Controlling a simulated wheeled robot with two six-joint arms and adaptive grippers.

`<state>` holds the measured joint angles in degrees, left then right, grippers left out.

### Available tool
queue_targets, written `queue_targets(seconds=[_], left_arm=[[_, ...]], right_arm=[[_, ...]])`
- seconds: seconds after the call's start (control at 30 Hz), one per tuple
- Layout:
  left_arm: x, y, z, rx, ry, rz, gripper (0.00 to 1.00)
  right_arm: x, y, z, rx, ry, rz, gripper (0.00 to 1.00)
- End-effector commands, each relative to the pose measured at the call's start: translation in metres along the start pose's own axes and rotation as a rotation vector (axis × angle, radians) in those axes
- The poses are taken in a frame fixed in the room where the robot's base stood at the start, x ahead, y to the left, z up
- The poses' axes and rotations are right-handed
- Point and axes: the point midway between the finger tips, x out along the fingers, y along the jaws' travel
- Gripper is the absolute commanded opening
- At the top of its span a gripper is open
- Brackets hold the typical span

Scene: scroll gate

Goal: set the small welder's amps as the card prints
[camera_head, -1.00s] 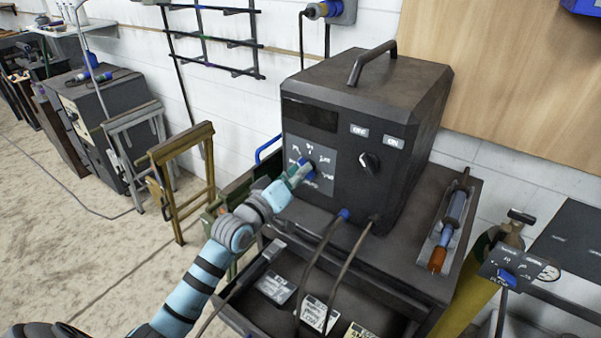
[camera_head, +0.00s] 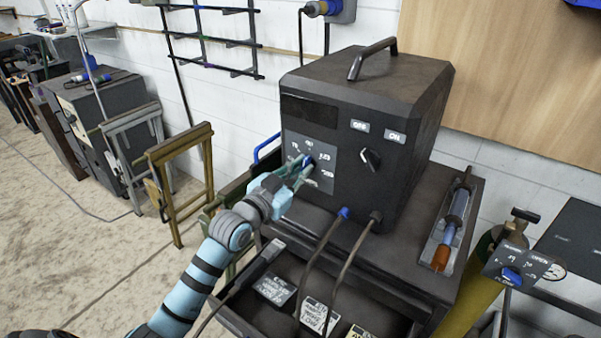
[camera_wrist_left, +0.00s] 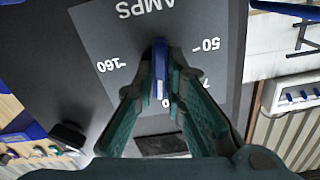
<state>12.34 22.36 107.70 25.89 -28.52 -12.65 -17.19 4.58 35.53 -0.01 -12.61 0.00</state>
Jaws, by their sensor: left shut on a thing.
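The small welder (camera_head: 350,135) is a dark box with a grey dial plate (camera_head: 325,178) on its front. My left gripper (camera_head: 299,168) is at that plate, shut on the blue amps knob (camera_head: 304,161). In the left wrist view the blue knob (camera_wrist_left: 160,72) stands between my two green fingertips (camera_wrist_left: 160,85). That view shows the AMPS print upside down, with 160 on the left and 50 on the right; my fingers partly hide other marks.
An OFF/ON switch (camera_head: 371,160) sits right of the dial plate. Two cables leave the welder's lower front. A tray with a blue and orange tool (camera_head: 450,225) lies on the cart right of the welder. A yellow gas cylinder (camera_head: 468,305) stands at the right.

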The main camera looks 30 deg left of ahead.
Motion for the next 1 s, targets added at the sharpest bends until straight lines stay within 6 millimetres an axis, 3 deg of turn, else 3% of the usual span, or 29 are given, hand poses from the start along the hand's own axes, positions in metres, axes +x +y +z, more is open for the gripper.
queue_targets(seconds=[0.6, 1.0], left_arm=[[0.0, 0.001, 0.003, 0.522, -0.002, 0.001, 0.0], [0.0, 0.002, 0.003, 0.657, -0.005, 0.002, 0.0]], right_arm=[[0.018, -0.001, 0.002, 0.0, 0.0, 0.0, 0.4], [0.021, -0.002, 0.002, 0.0, 0.0, 0.0, 0.4]])
